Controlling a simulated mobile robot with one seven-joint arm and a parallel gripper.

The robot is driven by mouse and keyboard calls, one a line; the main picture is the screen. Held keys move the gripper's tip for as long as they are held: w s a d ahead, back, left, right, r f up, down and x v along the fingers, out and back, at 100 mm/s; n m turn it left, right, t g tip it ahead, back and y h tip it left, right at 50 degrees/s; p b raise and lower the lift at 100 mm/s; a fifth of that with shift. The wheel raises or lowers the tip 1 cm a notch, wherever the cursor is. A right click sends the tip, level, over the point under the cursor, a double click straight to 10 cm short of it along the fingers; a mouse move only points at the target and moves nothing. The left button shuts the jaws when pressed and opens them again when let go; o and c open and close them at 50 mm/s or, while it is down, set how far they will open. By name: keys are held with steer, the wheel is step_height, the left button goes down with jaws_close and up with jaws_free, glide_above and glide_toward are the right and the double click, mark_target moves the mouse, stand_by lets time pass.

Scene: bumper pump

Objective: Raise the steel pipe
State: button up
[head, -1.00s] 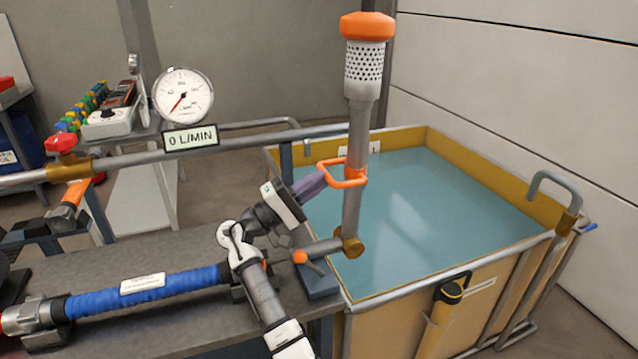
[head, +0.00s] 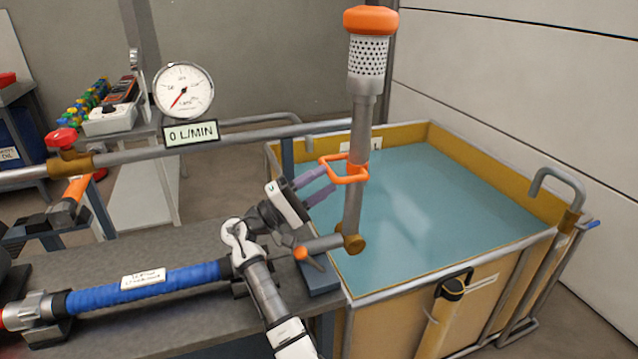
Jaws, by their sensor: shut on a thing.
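The steel pipe (head: 359,128) stands nearly upright at the near left side of the water tank. It has a perforated strainer (head: 367,57) with an orange cap on top and a brass elbow (head: 354,243) at its foot. An orange loop handle (head: 346,169) sticks out left from the pipe. My gripper (head: 332,181) comes from the lower left, with its two purple fingers at the left bar of this handle. The fingers show a gap between them, and the handle partly hides their tips. My gripper is shut on the handle.
The tank (head: 470,150) holds blue water to the right. A gauge (head: 183,90) above a "0 L/MIN" sign (head: 190,132) stands behind the bench. A blue hose (head: 150,285) lies on the bench (head: 130,250). A horizontal rail pipe (head: 240,143) runs behind my arm.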

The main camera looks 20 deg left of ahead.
stand_by(0.3)
steer(key=s+a+b, duration=0.3)
steer(key=s+a, duration=0.4)
steer(key=a, duration=0.3)
steer(key=shift+s+a+f, duration=0.2)
steer(key=shift+s+a, duration=0.15)
stand_by(0.4)
